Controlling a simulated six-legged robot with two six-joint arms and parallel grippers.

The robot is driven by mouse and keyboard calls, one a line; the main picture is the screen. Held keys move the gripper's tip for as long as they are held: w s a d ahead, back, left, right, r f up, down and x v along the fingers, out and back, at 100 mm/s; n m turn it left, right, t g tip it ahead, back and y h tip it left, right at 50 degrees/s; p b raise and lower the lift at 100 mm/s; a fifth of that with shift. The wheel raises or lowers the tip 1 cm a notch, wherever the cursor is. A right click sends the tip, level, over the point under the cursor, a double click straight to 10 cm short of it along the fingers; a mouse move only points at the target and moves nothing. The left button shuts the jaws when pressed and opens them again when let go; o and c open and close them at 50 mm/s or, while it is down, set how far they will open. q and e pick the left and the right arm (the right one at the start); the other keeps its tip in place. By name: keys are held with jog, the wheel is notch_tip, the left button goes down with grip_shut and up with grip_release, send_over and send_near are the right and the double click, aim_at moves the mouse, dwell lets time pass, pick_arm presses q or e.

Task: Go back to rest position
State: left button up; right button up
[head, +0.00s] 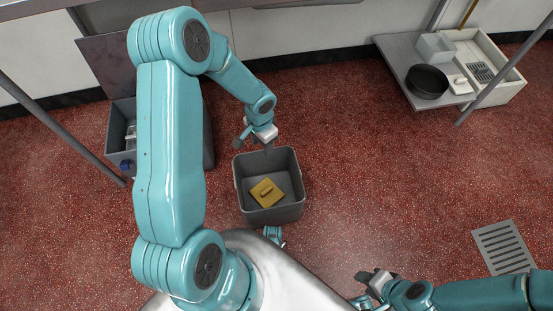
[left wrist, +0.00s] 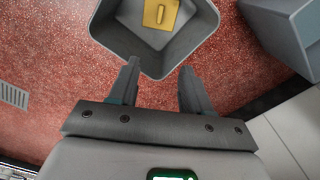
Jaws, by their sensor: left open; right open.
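My left gripper (head: 257,145) hangs at the far rim of a grey open bin (head: 240,190) in the head view. In the left wrist view its two fingers (left wrist: 157,88) are apart with nothing between them, and the bin (left wrist: 120,48) lies beyond them. A yellow square piece with a raised bar (head: 266,193) lies on the bin floor, apart from the gripper; it also shows in the left wrist view (left wrist: 161,13). My right gripper (head: 372,277) is at the lower right of the head view, open and empty over the floor.
A grey container (head: 122,125) stands at the left behind my left arm. A low grey shelf (head: 393,50) at the upper right bears a black round pan (head: 427,81) and a pale tray (head: 505,82). A floor grate (head: 505,247) lies at the right. The red floor between is clear.

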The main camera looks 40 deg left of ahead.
pick_arm(q)
jog(key=s+d+f+n+h, duration=0.25)
jog(key=s+d, duration=0.35)
jog(key=d, duration=0.6)
jog(key=s+d+f+n+h, duration=0.15)
jog(key=s+d+f, duration=0.25)
jog(key=s+d, duration=0.5)
notch_tip(320, 180, up, 26)
jog(key=w+d+p, duration=0.1)
jog(key=w+p, duration=0.1)
jog(key=p, duration=2.3)
jog(key=shift+w+d+f, duration=0.25)
jog(key=shift+w+d, duration=0.15)
jog(key=shift+f, duration=0.1)
